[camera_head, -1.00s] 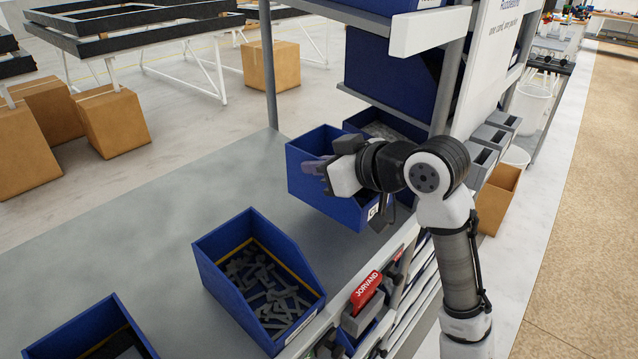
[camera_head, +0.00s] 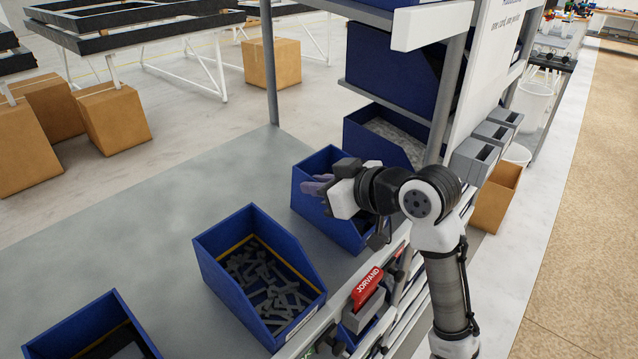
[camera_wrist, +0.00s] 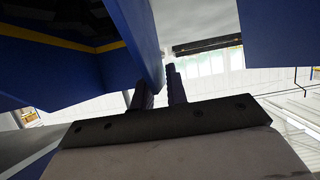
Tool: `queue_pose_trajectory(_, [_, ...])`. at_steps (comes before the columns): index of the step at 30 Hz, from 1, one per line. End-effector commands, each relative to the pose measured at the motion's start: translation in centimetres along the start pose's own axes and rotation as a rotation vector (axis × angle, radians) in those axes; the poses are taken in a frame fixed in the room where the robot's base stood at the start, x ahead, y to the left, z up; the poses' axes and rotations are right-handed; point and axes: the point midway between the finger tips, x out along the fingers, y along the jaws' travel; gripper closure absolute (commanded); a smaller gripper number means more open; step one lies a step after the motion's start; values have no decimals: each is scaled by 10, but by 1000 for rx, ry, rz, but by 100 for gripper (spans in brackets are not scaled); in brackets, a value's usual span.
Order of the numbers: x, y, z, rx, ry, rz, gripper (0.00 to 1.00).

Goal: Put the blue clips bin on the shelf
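My gripper (camera_head: 322,186) is at a blue bin (camera_head: 309,212) at the bench's right side, in the head view. Its fingers appear closed on the bin's wall. In the wrist view the fingers (camera_wrist: 160,90) are close together, with a blue wall (camera_wrist: 143,38) running down to them. The gripper and wrist hide much of this bin's inside, so I cannot tell its contents. I cannot tell whether its base touches the bench. The shelf rack (camera_head: 443,85) stands just beyond, at the right. A blue bin with grey contents (camera_head: 352,133) sits there behind the held bin.
A blue bin with loose grey pieces (camera_head: 225,282) stands on the grey bench (camera_head: 165,205), nearer me. Another blue bin (camera_head: 68,345) is at the bottom left. A large blue bin (camera_head: 385,70) fills the shelf above. Red-labelled tools (camera_head: 368,283) hang along the bench edge. The bench's far left is clear.

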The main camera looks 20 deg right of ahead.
Motion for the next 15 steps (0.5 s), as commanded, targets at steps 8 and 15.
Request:
queue_pose_trajectory(8, [0, 0, -1, 0, 0, 0, 74])
queue_pose_trajectory(15, [-5, 0, -11, -1, 0, 2, 74])
